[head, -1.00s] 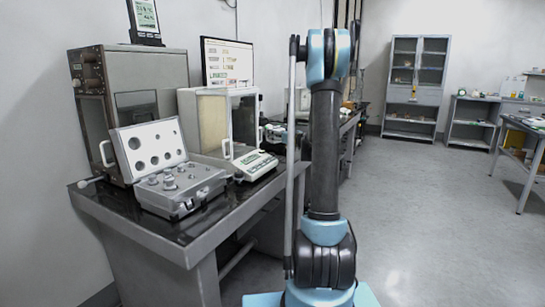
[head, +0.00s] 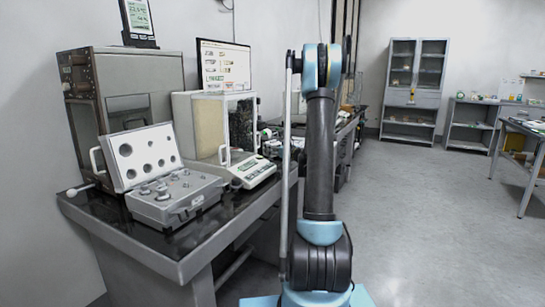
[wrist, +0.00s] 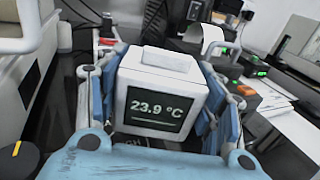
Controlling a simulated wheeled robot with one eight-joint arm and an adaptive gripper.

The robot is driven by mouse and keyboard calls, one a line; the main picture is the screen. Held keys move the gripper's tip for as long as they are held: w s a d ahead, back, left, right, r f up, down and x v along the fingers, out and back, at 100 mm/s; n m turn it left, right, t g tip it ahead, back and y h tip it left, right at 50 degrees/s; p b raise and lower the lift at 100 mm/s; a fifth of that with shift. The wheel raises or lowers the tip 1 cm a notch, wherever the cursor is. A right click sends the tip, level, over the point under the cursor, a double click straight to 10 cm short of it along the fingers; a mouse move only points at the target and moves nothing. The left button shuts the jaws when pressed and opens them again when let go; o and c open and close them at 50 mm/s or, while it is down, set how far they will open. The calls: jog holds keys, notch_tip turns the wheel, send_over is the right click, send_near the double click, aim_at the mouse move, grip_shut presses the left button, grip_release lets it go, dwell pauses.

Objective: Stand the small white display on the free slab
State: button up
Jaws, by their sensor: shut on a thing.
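The small white display (wrist: 160,95) is a boxy white unit with a dark screen reading 23.9 °C. In the wrist view it sits between the blue fingers of my gripper (wrist: 160,80), which is shut on it. Its screen faces the wrist camera. Dark surface shows around and behind it, but I cannot tell whether its base is touching anything. In the head view my arm hides the gripper and the display. I cannot tell which surface is the free slab.
The near table (head: 180,262) bears an open weight case (head: 178,200), a glass-sided balance (head: 198,125) and a large cabinet (head: 135,75). Another display (head: 138,18) stands on the cabinet. In the wrist view, equipment with green lights (wrist: 250,72) is at right. Open floor lies right of my arm.

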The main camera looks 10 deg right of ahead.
jog(key=shift+f, duration=1.75)
jog(key=shift+f, duration=0.1)
jog(key=o, duration=0.9)
jog(key=v, duration=1.2)
